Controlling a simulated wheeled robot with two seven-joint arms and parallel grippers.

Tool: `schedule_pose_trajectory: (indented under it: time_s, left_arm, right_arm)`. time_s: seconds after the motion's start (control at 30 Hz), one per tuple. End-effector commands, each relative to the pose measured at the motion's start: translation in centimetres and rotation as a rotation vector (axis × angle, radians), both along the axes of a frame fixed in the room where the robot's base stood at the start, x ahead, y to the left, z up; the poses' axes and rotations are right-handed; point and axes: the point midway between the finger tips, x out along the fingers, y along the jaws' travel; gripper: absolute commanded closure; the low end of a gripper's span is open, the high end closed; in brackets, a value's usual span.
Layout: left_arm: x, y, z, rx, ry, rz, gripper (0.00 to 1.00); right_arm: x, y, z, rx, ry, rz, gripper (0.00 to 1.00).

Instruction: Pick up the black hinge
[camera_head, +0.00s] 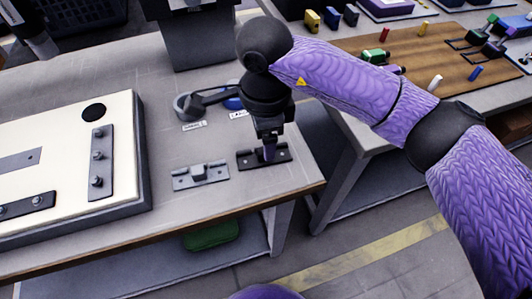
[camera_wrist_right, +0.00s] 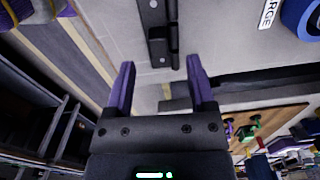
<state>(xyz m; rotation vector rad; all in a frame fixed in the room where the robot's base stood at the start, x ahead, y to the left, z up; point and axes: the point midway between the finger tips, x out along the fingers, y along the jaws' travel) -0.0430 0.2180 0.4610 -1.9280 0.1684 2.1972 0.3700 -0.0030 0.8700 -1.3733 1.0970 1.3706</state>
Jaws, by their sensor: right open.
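The black hinge (camera_head: 279,153) lies flat near the right front corner of the grey table. My right gripper (camera_head: 269,153) is above it, pointing down, and hides part of it. In the right wrist view, the open purple fingers (camera_wrist_right: 160,64) are to either side of the hinge (camera_wrist_right: 158,22), which shows between and beyond their tips. I cannot tell whether either finger touches it. A silver-grey hinge (camera_head: 200,176) lies just left of the black one.
A cream panel (camera_head: 66,130) with dark plates stands at the left. Behind my right gripper are rings, one blue (camera_head: 233,103), and small labels (camera_head: 194,126). The table's front edge (camera_head: 230,206) is close. Another bench with a wooden board (camera_head: 420,62) is at the right.

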Motion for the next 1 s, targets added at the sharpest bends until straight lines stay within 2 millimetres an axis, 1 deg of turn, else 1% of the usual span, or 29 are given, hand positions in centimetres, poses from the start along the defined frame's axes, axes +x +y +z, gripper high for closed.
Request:
schedule_pose_trajectory:
  time_s: [0.03,0.1,0.2,0.4,0.47,0.5,0.57,0.6,0.67,0.7,0.73,1.0]
  left_arm:
    - [-0.1,0.0,-0.6,0.001,0.005,0.0,0.41]
    - [-0.2,0.0,-1.4,0.002,0.011,0.002,0.41]
    - [-0.2,0.1,-2.0,0.003,0.016,0.003,0.41]
    - [0.4,-0.2,-1.8,0.0,0.008,0.005,0.41]
    - [0.4,-0.3,-1.8,-0.001,0.008,0.006,0.41]
    - [0.4,-0.3,-1.8,-0.002,0.007,0.006,0.41]
    - [0.3,-0.4,-1.8,-0.003,0.007,0.006,0.41]
    - [0.3,-0.4,-1.8,-0.002,0.008,0.006,0.41]
    - [0.2,-0.4,-1.8,-0.003,0.009,0.006,0.41]
    - [0.2,-0.4,-1.8,-0.003,0.01,0.006,0.41]
    - [0.1,-0.4,-1.8,-0.003,0.011,0.006,0.41]
    - [-0.5,-0.4,-1.7,-0.003,0.019,0.006,0.41]
  right_arm:
    - [-0.1,0.1,-1.2,0.001,0.004,0.001,0.29]
    - [-0.2,0.3,-2.8,0.003,0.007,0.001,0.29]
    - [-0.2,0.2,-4.4,0.002,0.005,0.0,0.29]
    - [-0.1,0.2,-4.2,0.002,-0.001,0.0,0.29]
    - [-0.1,0.2,-4.2,0.002,-0.001,-0.001,0.42]
    - [-0.1,0.2,-4.2,0.002,-0.001,-0.001,0.51]
    - [-0.1,0.2,-4.2,0.002,0.0,-0.001,0.63]
    - [-0.1,0.2,-4.2,0.002,0.0,-0.001,0.72]
    - [-0.1,0.2,-4.2,0.002,0.0,-0.001,0.84]
    - [-0.1,0.2,-4.2,0.002,0.0,-0.001,0.93]
    - [-0.1,0.2,-4.2,0.002,0.0,-0.001,0.99]
    - [-0.1,0.2,-4.2,0.003,0.001,-0.001,1.0]
